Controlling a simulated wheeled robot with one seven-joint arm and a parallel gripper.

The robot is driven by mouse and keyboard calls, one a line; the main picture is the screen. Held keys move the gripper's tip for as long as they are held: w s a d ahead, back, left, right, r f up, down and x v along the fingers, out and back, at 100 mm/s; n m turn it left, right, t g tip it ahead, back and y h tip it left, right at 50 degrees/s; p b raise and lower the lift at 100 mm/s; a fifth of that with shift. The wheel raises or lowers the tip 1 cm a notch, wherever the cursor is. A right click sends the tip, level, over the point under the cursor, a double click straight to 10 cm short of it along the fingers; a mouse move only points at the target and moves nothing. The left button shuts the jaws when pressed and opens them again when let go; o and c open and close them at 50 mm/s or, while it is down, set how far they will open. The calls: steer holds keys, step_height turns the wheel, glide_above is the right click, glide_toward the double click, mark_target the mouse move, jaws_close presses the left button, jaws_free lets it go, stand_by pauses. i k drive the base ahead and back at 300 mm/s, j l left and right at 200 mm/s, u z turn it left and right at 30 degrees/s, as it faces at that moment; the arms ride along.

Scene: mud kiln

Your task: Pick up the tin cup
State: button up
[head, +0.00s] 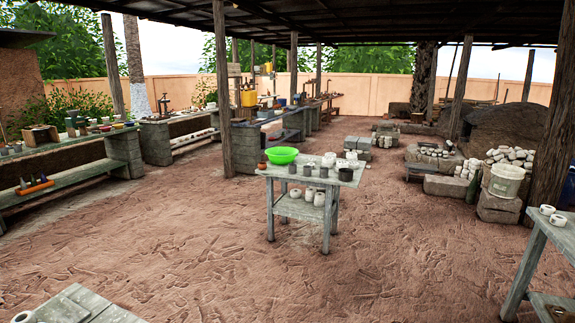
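No cup can be told for sure as the tin cup at this size. Several small grey cups stand on a small grey wooden table (284,172) in the middle of the yard. Whether any is metal or clay I cannot tell. White cups stand behind them, and white pots (308,195) sit on the table's lower shelf. My gripper is not in view.
Open earth floor (180,250) lies before the table. A grey wooden top (85,306) shows at bottom left. A table with white pots (557,219) stands at right. Posts (223,90) hold the roof. Workbenches (75,140) line the left. A white bucket (506,180) sits on blocks at right.

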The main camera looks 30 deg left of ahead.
mark_target(323, 171)
steer(key=i+j+u, duration=0.15)
steer(key=i, duration=0.7)
steer(key=i+j+u, duration=0.15)
steer(key=i, duration=0.7)
steer(key=i+u, duration=0.35)
steer(key=i, duration=0.4)
steer(key=i+l+u, duration=0.15)
steer(key=i+u, duration=0.25)
steer(key=i, duration=0.3)
steer(key=i+j+u, duration=0.15)
steer(key=i, duration=0.25)
steer(key=i+j+u, duration=0.2)
steer(key=i, duration=0.2)
steer(key=i+j+z, duration=0.65)
steer(key=j, duration=0.25)
steer(key=i+j+z, duration=0.25)
steer(key=j, duration=0.15)
steer(key=j+z, duration=0.2)
steer(key=j, duration=0.15)
steer(key=i, duration=0.05)
